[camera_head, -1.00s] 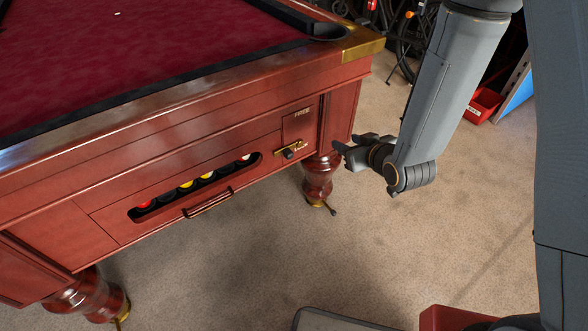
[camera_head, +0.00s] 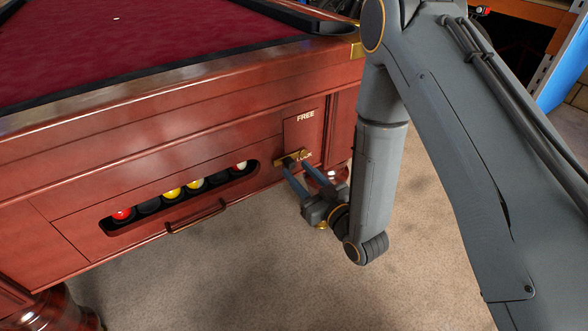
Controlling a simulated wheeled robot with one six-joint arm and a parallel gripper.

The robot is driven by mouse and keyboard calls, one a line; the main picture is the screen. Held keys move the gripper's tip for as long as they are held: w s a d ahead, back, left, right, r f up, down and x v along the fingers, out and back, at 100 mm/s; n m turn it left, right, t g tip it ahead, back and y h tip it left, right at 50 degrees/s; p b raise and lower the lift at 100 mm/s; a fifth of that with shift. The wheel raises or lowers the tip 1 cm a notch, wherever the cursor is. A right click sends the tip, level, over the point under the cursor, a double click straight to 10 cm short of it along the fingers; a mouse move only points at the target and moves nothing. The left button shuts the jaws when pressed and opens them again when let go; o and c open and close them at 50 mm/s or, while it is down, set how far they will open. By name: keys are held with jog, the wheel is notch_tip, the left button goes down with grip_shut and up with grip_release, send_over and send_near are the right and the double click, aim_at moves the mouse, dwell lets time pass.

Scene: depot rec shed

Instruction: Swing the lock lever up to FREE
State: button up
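The brass lock lever (camera_head: 284,161) is on the right part of the pool table's wooden front. It lies nearly level, beside the lower label, which is partly covered and hard to read. The FREE label (camera_head: 306,116) is above it. My gripper (camera_head: 295,166) is just below and in front of the lever, its two fingers apart and pointing up and left at it. The lever's dark knob, seen earlier, is hidden around the fingertips. I cannot tell whether the fingers touch the lever.
The ball slot (camera_head: 180,196) with several balls and a pull handle (camera_head: 196,217) are left of the lever on the pool table (camera_head: 130,100). The carpet (camera_head: 230,280) below is clear. A brass corner (camera_head: 357,50) sits above right.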

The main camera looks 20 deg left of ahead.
aim_at(293, 160)
jog(key=shift+x, duration=1.5)
jog(key=shift+c, duration=0.4)
grip_shut()
